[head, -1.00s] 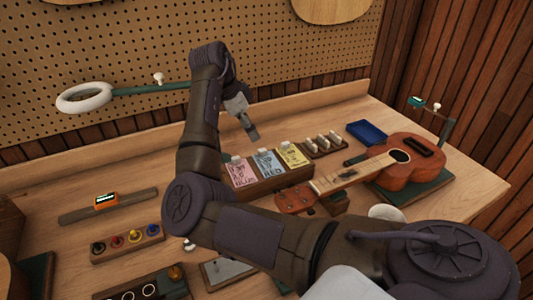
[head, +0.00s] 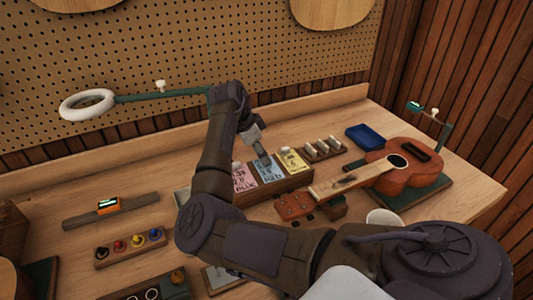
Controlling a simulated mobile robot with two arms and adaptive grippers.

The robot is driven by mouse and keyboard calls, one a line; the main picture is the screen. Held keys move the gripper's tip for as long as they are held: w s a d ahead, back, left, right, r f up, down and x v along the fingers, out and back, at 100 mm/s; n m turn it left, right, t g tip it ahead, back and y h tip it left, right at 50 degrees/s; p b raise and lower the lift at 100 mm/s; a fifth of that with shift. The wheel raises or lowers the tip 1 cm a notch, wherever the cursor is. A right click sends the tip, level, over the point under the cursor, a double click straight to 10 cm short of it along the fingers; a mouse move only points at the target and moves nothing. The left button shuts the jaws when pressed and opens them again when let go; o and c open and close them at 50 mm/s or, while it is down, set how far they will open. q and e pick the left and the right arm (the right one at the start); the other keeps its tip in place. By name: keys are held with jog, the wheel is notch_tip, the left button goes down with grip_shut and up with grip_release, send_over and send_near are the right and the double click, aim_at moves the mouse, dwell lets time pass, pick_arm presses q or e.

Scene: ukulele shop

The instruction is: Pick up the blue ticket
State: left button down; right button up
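The blue ticket (head: 267,171) stands upright in a wooden ticket holder (head: 283,186), between a pink ticket (head: 241,178) and a yellow ticket (head: 291,161). Dark handwriting marks the tickets. My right gripper (head: 264,158) points down at the top edge of the blue ticket and covers part of it. I cannot tell whether its fingers touch the ticket or how far apart they are. My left gripper is not in view.
A ukulele (head: 402,165) lies right of the holder, its headstock close in front. A blue tray (head: 365,137) and a rack of pale pegs (head: 323,148) are behind it. A ring-ended lamp arm (head: 160,95) extends left. Bare bench lies at the back left.

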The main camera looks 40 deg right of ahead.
jog(key=c, duration=0.6)
jog(key=shift+r, duration=0.15)
